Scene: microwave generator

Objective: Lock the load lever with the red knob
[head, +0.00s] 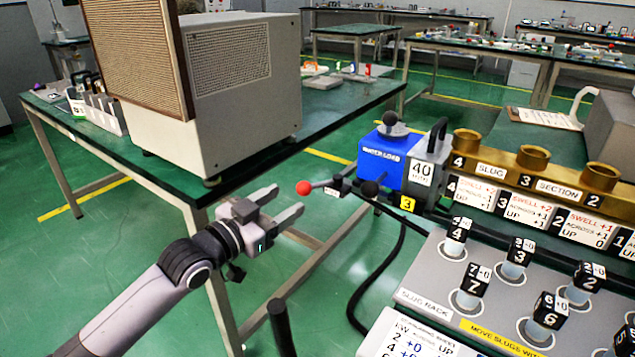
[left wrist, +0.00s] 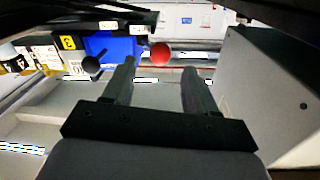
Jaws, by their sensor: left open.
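The load lever's red knob (head: 304,187) sticks out to the left of the blue water load box (head: 384,160) on a short metal rod. My left gripper (head: 283,204) is open and empty, a little to the left of the knob and apart from it. In the left wrist view the red knob (left wrist: 160,53) shows beyond the two fingertips (left wrist: 157,65), between them in the picture. A black knob (head: 370,188) sits to the right of the lever; a dark knob also shows in the left wrist view (left wrist: 91,64). My right gripper is not in view.
A large beige cabinet (head: 240,80) stands on the green table (head: 345,100) behind my left arm. The slug rack (head: 430,270) with several numbered slugs is at the lower right. A brass slug section (head: 560,171) lies behind it. Black cables (head: 377,280) hang below the lever.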

